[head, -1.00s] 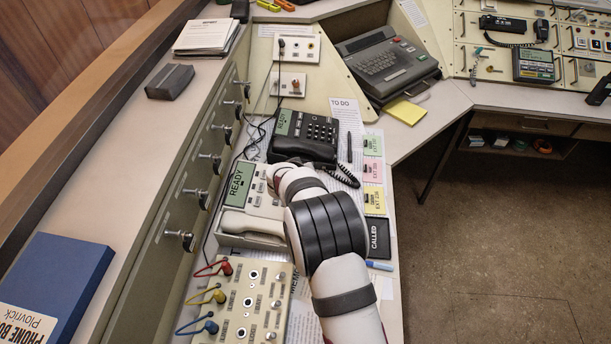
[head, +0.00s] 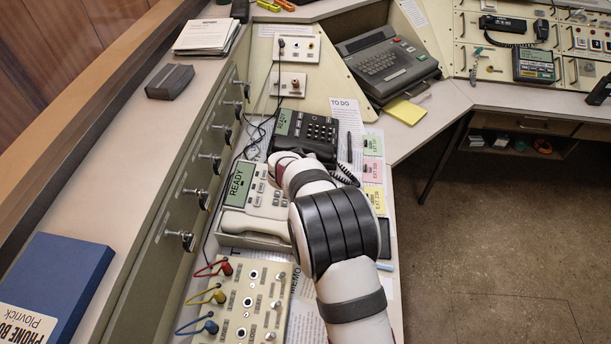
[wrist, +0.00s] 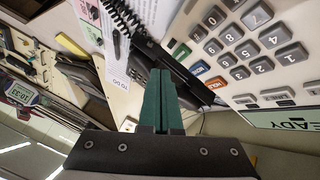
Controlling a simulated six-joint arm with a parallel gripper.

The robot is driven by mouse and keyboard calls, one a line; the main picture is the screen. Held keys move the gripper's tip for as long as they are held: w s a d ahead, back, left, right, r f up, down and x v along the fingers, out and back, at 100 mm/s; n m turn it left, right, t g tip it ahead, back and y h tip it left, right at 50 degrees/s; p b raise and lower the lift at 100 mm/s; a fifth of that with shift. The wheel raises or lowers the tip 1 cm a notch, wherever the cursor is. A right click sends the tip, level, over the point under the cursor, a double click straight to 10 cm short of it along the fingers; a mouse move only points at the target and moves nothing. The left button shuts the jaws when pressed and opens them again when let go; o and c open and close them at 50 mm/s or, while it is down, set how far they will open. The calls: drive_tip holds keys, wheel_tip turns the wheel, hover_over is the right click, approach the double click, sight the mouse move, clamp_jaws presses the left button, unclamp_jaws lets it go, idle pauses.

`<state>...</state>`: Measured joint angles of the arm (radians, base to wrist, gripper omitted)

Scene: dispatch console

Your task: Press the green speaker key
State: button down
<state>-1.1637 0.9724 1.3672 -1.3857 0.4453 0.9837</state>
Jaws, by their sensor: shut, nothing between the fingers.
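The green speaker key (wrist: 181,53) shows in the wrist view on the white desk phone, at the end of a row with a blue key (wrist: 199,68) and a red key (wrist: 217,83). My gripper (wrist: 160,76) has its green fingers shut and empty. In the wrist view its tips lie just left of and below the green key; they look apart from it, but the depth is hard to tell. In the head view the white phone (head: 238,224) with a READY display (head: 239,186) lies beside my wrist. My arm hides the fingers and the green key there.
A black phone (head: 320,130) with a coiled cord stands just beyond my wrist. The white phone's handset (head: 252,228) lies on its near side. A patch panel (head: 262,268) with red, yellow and blue plugs is nearer. Paper notes (head: 372,170) lie to the right.

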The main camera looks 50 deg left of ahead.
drive_tip(key=shift+w+d+r, duration=0.1)
drive_tip(key=shift+r, duration=0.8)
drive_tip(key=shift+w+d+r, duration=0.1)
drive_tip(key=shift+r, duration=0.75)
